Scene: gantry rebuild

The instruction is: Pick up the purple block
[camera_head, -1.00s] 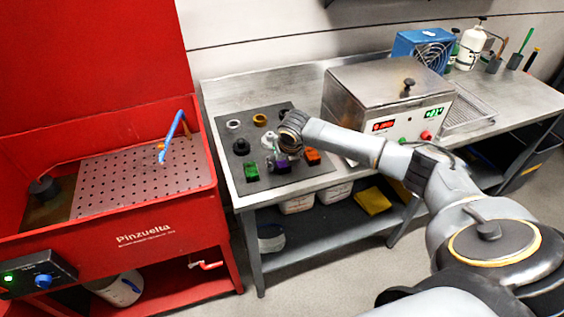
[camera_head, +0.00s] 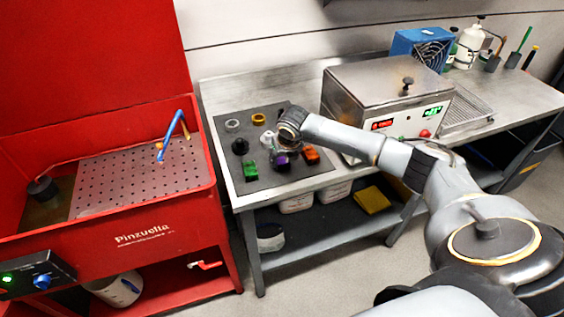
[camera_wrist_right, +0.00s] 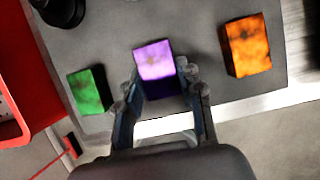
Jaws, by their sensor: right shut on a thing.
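The purple block (camera_wrist_right: 156,62) is between the two fingers of my right gripper (camera_wrist_right: 160,85) in the right wrist view, and the fingers are shut on it. In the head view the purple block (camera_head: 282,160) shows below my right gripper (camera_head: 279,150), near the front of the dark mat (camera_head: 262,179). I cannot tell whether the block touches the mat. The green block (camera_head: 250,170) is to its left and the orange block (camera_head: 311,154) to its right, both apart from the fingers. My left gripper is not in view.
Several rings and black parts, such as a yellow ring (camera_head: 258,119), lie on the mat. A steel bath with a lid (camera_head: 372,84) stands to the right. A red parts washer (camera_head: 150,240) stands left of the steel bench (camera_head: 240,90).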

